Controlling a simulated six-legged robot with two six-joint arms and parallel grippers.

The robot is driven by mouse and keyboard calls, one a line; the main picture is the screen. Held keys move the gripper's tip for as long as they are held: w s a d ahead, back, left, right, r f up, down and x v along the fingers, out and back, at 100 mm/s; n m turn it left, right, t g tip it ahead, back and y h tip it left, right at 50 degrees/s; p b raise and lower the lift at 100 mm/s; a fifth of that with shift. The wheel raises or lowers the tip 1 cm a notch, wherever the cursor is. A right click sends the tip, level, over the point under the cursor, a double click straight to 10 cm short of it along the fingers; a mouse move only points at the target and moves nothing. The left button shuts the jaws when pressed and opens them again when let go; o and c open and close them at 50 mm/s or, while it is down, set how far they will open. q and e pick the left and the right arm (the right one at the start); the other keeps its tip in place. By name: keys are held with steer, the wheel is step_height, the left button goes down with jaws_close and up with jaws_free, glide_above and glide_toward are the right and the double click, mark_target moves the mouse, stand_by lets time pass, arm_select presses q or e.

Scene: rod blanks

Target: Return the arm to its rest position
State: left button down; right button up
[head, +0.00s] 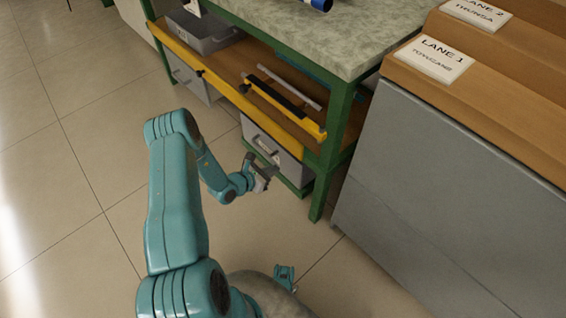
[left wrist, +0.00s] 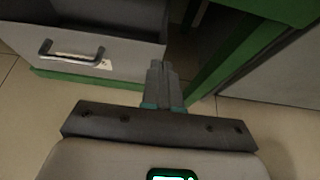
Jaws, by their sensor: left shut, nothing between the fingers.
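My left arm (head: 178,200) is teal and reaches in from the lower left in the head view, bent at the elbow. My left gripper (head: 264,178) is low, in front of a grey drawer below the green-framed bench. In the left wrist view the left gripper (left wrist: 158,80) has its fingers together with nothing between them. The floor and the bench's green frame lie beyond the fingertips.
The grey drawer (left wrist: 75,65) with a dark handle is close to the left gripper. A green bench leg (head: 322,190) stands to its right, then a grey cabinet (head: 420,180). A yellow-edged shelf (head: 240,100) is above. Tiled floor at left is clear.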

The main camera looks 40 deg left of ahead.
arm_select(q)
steer(key=shift+s, duration=0.15)
steer(key=shift+d, duration=0.1)
steer(key=s+d+m+g+h, duration=0.25)
steer(key=d+m+h, duration=0.25)
steer(key=d, duration=0.7)
steer(key=s+d+m+g+y, duration=0.2)
steer(key=s+d+m+g, duration=1.2)
steer(key=m, duration=0.7)
steer(key=d+r+m+t+p, duration=0.2)
steer(key=r+m+p, duration=0.1)
steer(key=r+p, duration=1.1)
steer(key=s+d+r+m+t+p, duration=0.1)
steer(key=r+m+p, duration=0.3)
steer(key=r+p, duration=1.1)
step_height(320, 180, up, 3)
steer(key=shift+d+f+t, duration=0.1)
steer(key=shift+d+t, duration=0.45)
steer(key=shift+d, duration=0.3)
